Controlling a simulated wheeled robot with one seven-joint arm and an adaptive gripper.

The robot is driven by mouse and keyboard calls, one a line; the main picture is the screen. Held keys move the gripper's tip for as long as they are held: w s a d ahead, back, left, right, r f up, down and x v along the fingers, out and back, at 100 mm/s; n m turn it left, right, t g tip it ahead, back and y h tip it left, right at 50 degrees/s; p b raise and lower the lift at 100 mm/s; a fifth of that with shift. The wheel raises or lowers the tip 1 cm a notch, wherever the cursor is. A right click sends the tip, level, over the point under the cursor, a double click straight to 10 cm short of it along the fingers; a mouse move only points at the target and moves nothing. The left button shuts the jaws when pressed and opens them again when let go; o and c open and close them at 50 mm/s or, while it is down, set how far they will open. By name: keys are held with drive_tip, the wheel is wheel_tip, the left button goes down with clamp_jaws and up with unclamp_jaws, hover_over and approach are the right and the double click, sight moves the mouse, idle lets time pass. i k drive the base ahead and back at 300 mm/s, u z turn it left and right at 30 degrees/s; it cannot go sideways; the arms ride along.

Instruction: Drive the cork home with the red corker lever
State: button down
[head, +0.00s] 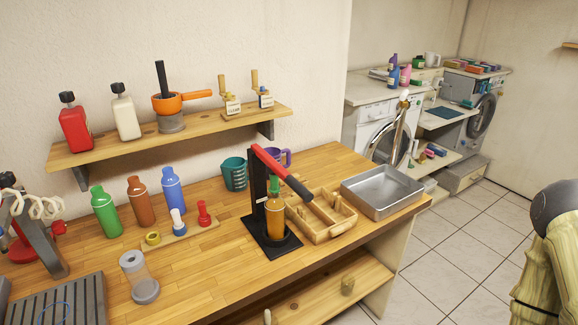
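The red corker lever (270,165) sits on top of a black corker stand (257,190) on the wooden workbench. The lever slopes from the top of the post down to the right and ends in a dark grip. An amber bottle (274,220) with a green upper part stands upright on the corker's black base, in front of the post and under the lever. I cannot make out a cork at its mouth. My gripper is not in view; only part of what looks like my arm shows at the right edge, well apart from the corker.
A wooden divided tray (322,236) stands close to the corker's right, with a metal pan (382,211) beyond. A teal cup (234,174) and purple mug (285,156) are behind. Coloured bottles (138,207) and a clear jar (145,290) stand left. Tiled floor (450,260) is open at right.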

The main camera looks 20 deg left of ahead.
sight(273, 168)
drive_tip(key=u, duration=0.55)
drive_tip(key=k, duration=1.3)
drive_tip(key=z, duration=0.05)
drive_tip(key=i, duration=0.85)
drive_tip(key=u, duration=0.15)
